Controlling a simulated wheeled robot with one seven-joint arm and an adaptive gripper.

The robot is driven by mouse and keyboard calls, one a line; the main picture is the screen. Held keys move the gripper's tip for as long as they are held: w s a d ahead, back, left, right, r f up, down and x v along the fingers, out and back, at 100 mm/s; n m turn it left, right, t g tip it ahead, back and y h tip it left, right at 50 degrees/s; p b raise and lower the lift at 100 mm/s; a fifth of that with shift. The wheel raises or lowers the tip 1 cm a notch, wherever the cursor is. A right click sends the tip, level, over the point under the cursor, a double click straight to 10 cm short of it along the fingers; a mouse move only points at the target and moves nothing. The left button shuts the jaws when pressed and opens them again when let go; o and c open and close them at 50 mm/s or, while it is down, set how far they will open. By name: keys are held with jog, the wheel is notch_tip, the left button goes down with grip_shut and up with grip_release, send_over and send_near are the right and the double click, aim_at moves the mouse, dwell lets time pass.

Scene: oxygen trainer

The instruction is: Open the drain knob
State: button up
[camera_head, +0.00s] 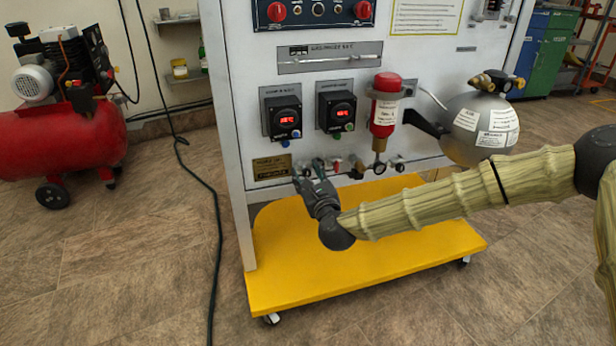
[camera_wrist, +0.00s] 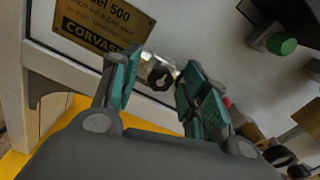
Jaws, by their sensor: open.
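A small dark knob with a bright metal part (camera_wrist: 158,76) sits on the white panel and shows between my fingertips in the wrist view. It may be the drain knob; no label on it can be read. My gripper (camera_head: 311,177) is at the lower left of the panel in the head view. In the wrist view my gripper (camera_wrist: 160,66) is open, with one teal-padded finger on each side of the knob. I cannot tell whether either finger touches it. In the head view the gripper partly hides this part of the panel.
A brass CORVASYS-type plate (camera_wrist: 98,25) is left of the knob. A row of small fittings (camera_head: 380,168) runs to the right, below a red cylinder (camera_head: 384,112). A yellow base (camera_head: 350,260) lies under the panel. A silver sphere (camera_head: 478,125) juts out at right.

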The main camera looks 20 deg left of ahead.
jog(key=shift+c, duration=0.2)
grip_shut()
